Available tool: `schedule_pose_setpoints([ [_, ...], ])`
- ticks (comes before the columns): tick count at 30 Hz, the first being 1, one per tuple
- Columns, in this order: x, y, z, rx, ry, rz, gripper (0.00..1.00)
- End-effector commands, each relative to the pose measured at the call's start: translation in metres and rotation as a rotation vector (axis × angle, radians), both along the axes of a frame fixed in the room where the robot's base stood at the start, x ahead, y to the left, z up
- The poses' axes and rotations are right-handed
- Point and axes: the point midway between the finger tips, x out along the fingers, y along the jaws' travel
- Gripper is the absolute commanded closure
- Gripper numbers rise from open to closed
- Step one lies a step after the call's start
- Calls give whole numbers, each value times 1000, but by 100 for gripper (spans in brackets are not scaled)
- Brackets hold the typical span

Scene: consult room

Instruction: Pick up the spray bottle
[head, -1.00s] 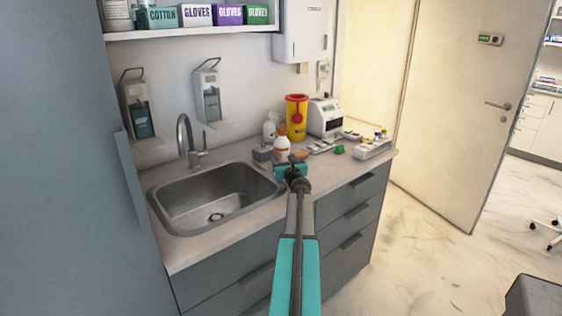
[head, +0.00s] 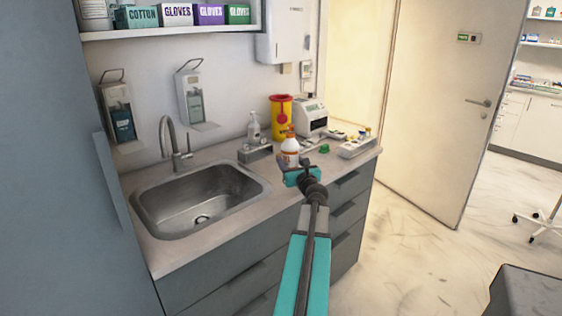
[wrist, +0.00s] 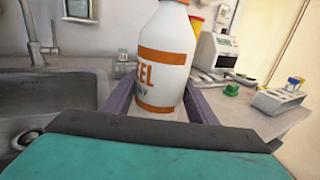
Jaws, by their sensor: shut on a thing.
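The spray bottle is white with orange bands and an orange top (head: 290,145). In the wrist view the spray bottle (wrist: 163,60) stands upright between the two jaws, and its top is cut off. My gripper (head: 294,168) is shut on the bottle, with one jaw on each side of it. It is over the front part of the counter, right of the sink. The bottle's lower end is hidden behind my gripper, so I cannot tell how far it is above the counter.
The sink (head: 150,215) lies left of the bottle. Behind stand a white pump bottle (head: 254,128), a yellow sharps bin (head: 281,112) and a white device (head: 311,118). A tray (head: 358,147) and a small green item (head: 324,149) are to the right.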

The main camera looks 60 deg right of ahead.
Motion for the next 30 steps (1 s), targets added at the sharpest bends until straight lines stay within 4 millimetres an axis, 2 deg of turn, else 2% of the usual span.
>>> schedule_pose_setpoints([
  [3,-14,5,2,-1,-2,-2,94],
  [9,-22,7,3,0,-1,0,94],
  [30,-23,7,3,0,-1,0,94],
])
